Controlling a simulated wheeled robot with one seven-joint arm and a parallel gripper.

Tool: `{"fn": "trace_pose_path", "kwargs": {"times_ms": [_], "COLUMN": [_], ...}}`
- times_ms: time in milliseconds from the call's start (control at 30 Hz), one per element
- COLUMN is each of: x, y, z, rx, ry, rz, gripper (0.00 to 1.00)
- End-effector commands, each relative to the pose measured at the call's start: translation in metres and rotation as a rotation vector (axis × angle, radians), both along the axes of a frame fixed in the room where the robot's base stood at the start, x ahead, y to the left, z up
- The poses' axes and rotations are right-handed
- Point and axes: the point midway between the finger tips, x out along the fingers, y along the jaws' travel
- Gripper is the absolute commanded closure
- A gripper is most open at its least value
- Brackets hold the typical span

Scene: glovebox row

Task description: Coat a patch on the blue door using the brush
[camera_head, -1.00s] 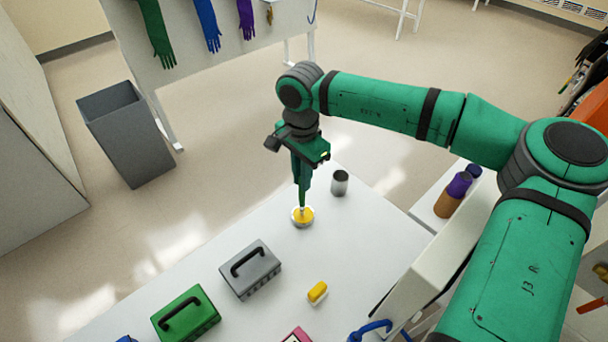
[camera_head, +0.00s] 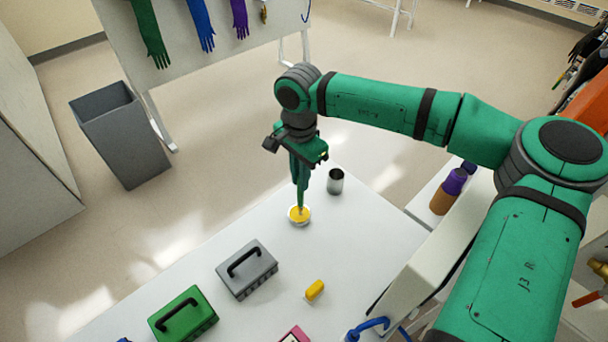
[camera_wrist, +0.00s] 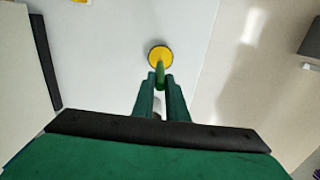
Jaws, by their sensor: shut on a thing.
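My gripper (camera_head: 300,205) points down over the far end of the white table and is shut on the brush. The brush (camera_wrist: 160,80) shows in the wrist view as a short green piece between the fingertips; the rest of it is hidden by the fingers. Below it is a small white dish of yellow paint (camera_head: 299,216), which also shows in the wrist view as a yellow disc (camera_wrist: 160,56). The brush's lower end is at the dish; I cannot tell whether it touches the paint. I cannot make out a blue door in either view.
A metal cup (camera_head: 335,182) stands close to the right of the dish. A grey bin (camera_head: 121,135) stands on the floor at left.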

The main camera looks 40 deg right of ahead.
Motion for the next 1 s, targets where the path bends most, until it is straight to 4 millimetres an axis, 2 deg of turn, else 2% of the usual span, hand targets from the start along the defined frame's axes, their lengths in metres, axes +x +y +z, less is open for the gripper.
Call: {"fn": "trace_pose_path", "kwargs": {"times_ms": [167, 500, 1000], "x": [0.001, -0.004, -0.002], "y": [0.001, -0.006, -0.005], "z": [0.004, 0.028, 0.062], "rx": [-0.001, -0.001, -0.001], "ry": [-0.001, 0.0, -0.001], "rz": [0.002, -0.012, -0.009], "gripper": [1.0, 1.0, 1.0]}}
